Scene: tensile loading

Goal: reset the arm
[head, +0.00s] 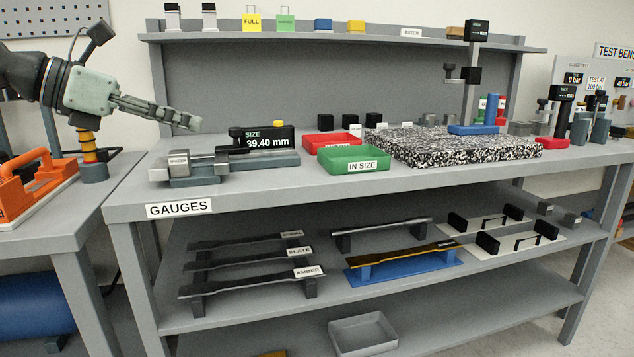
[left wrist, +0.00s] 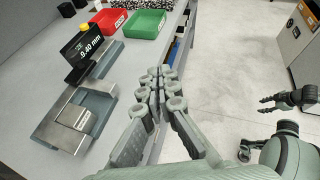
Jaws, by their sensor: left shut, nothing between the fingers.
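My left gripper (head: 190,121) is raised over the left end of the gauge bench, with its arm coming in from the left. Its fingers are shut with nothing between them, and they fill the middle of the left wrist view (left wrist: 163,88). It is above and apart from the grey caliper gauge (head: 225,162), whose black display (head: 268,139) reads 39.40 mm. At the right of the left wrist view, a small grey-green gripper (left wrist: 275,101) shows, apparently my right one, low and clear of the bench. Whether it is open is too small to tell.
A green tray (head: 353,160) and a red tray (head: 331,142) stand right of the gauge, by a speckled slab (head: 450,146). Labelled dark bars (head: 250,263) lie on the shelf below. An orange-handled tool (head: 35,185) is on the left table. Open floor (left wrist: 235,60) lies beside the bench.

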